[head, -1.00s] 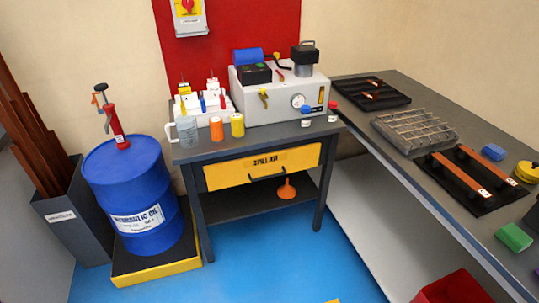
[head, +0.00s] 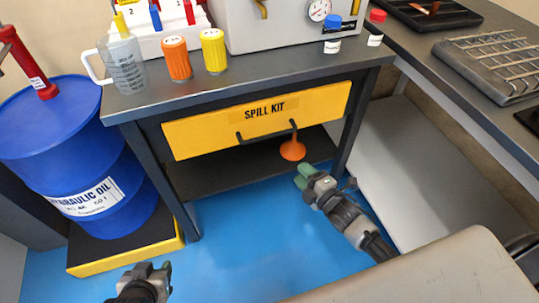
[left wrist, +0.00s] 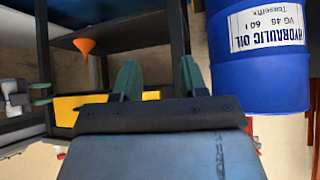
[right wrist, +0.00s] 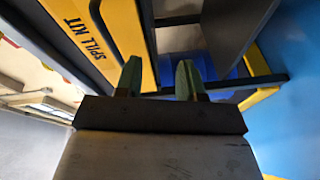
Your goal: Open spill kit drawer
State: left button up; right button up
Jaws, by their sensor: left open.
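The spill kit drawer (head: 205,130) has a yellow front with black lettering and sits shut under the grey bench top. Its black bar handle (head: 266,137) is at the front's lower middle. My left gripper (head: 152,270) is open and empty, low at the lower left and apart from the drawer. My right gripper (head: 303,174) is open and empty, below and right of the handle and not touching it. The drawer front (right wrist: 118,30) and handle (right wrist: 97,12) show ahead in the right wrist view. Part of the yellow front (left wrist: 68,108) shows in the left wrist view.
A blue oil drum (head: 85,150) stands on a yellow-edged platform (head: 125,255) at left. An orange funnel (head: 292,149) is under the drawer. A jug (head: 124,65) and cans stand on the bench top. A side bench (head: 480,95) is at right. Blue floor is clear in front.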

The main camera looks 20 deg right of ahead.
aim_at(269, 135)
jog(key=w+a+r+n+y+b, duration=0.1)
jog(key=w+a+r, duration=0.1)
jog(key=w, duration=0.1)
jog(key=w+a+r+n+t+y+b, duration=0.1)
jog(key=w+a+r+n+b, duration=0.1)
jog(key=w+r, duration=0.1)
jog(key=w+a+r+n+y+b, duration=0.1)
jog(key=w+a+r, duration=0.1)
jog(key=w, duration=0.2)
jog(key=shift+a+r+n+t, duration=0.2)
jog(key=shift+a+n+t, duration=0.1)
jog(key=shift+t, duration=0.1)
pick_arm(q)
notch_tip(269, 135, up, 11)
jog(key=w+d+t+h, duration=0.1)
jog(key=w+t+h, duration=0.1)
jog(key=t, duration=0.4)
jog(key=shift+w+d+t, duration=0.3)
jog(key=shift+w+d, duration=0.1)
pick_arm(e)
jog(key=shift+w+a, duration=0.1)
jog(key=shift+w, duration=0.1)
pick_arm(q)
jog(key=shift+f, duration=0.1)
pick_arm(e)
jog(key=shift+r, duration=0.1)
jog(key=shift+c, duration=0.5)
grip_shut()
